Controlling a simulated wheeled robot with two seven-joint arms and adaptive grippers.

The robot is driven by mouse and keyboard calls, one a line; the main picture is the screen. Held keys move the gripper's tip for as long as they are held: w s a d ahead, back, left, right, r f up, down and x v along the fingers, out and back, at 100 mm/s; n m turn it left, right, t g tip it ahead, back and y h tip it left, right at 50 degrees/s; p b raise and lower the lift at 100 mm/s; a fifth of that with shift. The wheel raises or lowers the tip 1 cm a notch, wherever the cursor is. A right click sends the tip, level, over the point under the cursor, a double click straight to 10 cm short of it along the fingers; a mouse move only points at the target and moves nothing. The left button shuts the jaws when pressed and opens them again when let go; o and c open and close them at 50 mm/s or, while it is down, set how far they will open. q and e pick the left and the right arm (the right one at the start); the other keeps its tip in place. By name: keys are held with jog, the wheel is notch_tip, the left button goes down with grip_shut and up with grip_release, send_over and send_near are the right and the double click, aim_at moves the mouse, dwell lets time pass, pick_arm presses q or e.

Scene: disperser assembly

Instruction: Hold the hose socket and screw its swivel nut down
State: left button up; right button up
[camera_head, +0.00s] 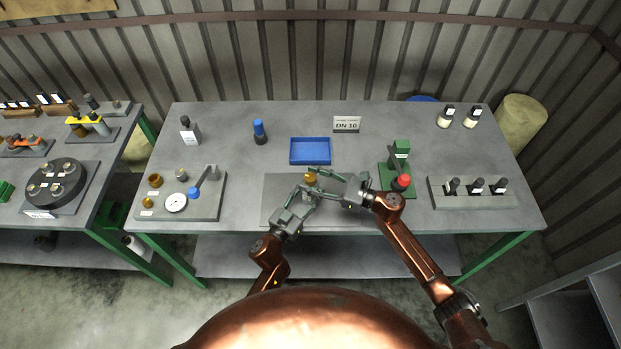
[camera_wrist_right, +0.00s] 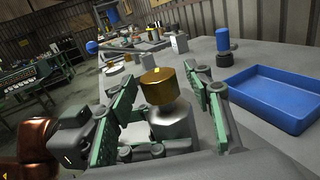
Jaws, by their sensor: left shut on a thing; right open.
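The brass swivel nut (camera_wrist_right: 157,87) sits on top of the silver hose socket (camera_wrist_right: 174,124), which stands upright in the right wrist view. In the head view the nut (camera_head: 310,178) is a small gold spot at the middle of the table, and the socket is mostly hidden by the grippers. My left gripper (camera_head: 306,194) comes in from the front left and is shut on the hose socket, below the nut. My right gripper (camera_head: 319,180) comes in from the right and is open, its green-padded fingers on either side of the nut with gaps visible.
An empty blue tray (camera_head: 310,162) lies just behind the grippers, with a DN 10 sign (camera_head: 346,124) beyond. A green stand with a red knob (camera_head: 403,181) is close to my right wrist. A gauge plate (camera_head: 208,208) lies left, a rack (camera_head: 472,193) right.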

jog(key=shift+w+a, duration=0.1)
jog(key=shift+a, duration=0.15)
jog(key=c, duration=1.2)
